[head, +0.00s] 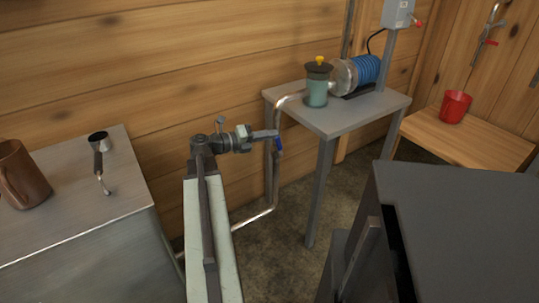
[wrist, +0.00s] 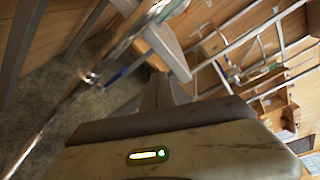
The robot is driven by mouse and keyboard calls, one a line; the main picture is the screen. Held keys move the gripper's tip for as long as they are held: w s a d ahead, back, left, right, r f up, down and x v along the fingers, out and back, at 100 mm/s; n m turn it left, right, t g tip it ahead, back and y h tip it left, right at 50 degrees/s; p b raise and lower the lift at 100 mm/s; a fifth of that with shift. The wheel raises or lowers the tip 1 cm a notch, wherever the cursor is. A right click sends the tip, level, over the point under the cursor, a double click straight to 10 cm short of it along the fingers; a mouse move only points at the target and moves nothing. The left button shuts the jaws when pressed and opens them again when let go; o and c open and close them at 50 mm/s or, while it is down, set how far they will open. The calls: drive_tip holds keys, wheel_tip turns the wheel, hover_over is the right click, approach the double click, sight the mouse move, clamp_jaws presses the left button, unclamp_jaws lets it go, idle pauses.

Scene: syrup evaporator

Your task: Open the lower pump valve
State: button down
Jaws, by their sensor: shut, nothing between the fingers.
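The valve on the bent metal pipe shows a blue handle (head: 279,144) in the head view, just beyond my gripper's tip. In the wrist view, a blue handle (wrist: 126,69) stands beside a joint on the shiny pipe (wrist: 91,77), left of my gripper. My gripper (head: 270,134) is shut and empty, reaching right toward the pipe at about the handle's height. The fingertips overlap or lie very close to the handle in the head view; I cannot tell whether they touch. The pump (head: 366,70), with a blue ribbed body, sits on a grey table (head: 350,118).
A teal canister (head: 317,90) with a yellow knob stands by the pump. A red cup (head: 455,106) sits on a wooden bench (head: 470,140). A metal counter (head: 85,205) at left holds a brown mug (head: 22,175) and a ladle (head: 99,150). A dark cabinet (head: 460,215) stands at right.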

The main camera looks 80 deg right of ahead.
drive_tip(key=w+a+f+n+g+h+b, duration=0.25)
drive_tip(key=w+f+n+b, duration=0.3)
drive_tip(key=b, duration=0.45)
drive_tip(key=n+h+b, duration=0.1)
drive_tip(key=h+b, duration=0.1)
drive_tip(key=b, duration=0.3)
approach(280, 147)
drive_tip(key=s+d+r, duration=0.3)
drive_tip(key=r, duration=0.1)
drive_tip(key=shift+s+d+t, duration=0.25)
drive_tip(key=shift+t, duration=0.1)
